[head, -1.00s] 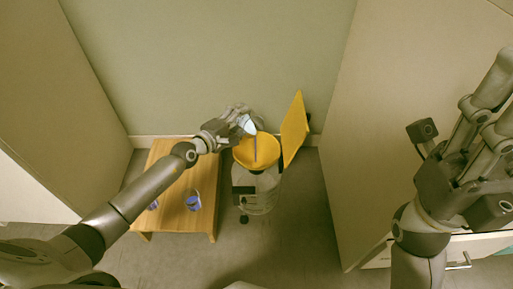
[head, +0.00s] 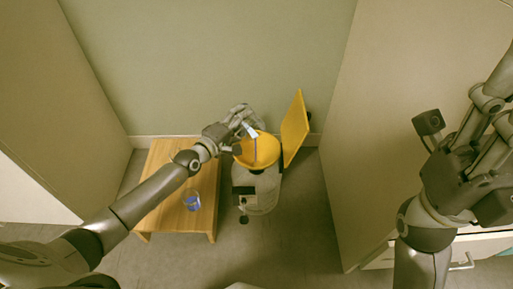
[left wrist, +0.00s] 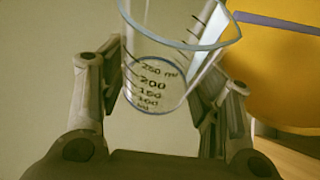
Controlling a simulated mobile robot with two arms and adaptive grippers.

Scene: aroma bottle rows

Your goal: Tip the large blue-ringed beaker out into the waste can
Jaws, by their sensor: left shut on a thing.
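My left gripper (head: 247,126) is shut on a clear glass beaker (head: 251,131) at the rim of the waste can's yellow opening (head: 262,157). In the left wrist view the beaker (left wrist: 155,85) sits between both fingers (left wrist: 165,95), with dark graduations up to 250 ml and a thin dark-blue ring near its base. It looks clear, and I cannot make out any contents. The can's grey body (head: 263,190) stands below the yellow opening. My right gripper (head: 490,125) is at the right edge, partly cut off.
The can's yellow lid (head: 294,128) stands open on its right. A low wooden table (head: 205,222) stands left of the can, with a blue-marked glass vessel (head: 192,201) on it. Walls and cabinets close in on both sides.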

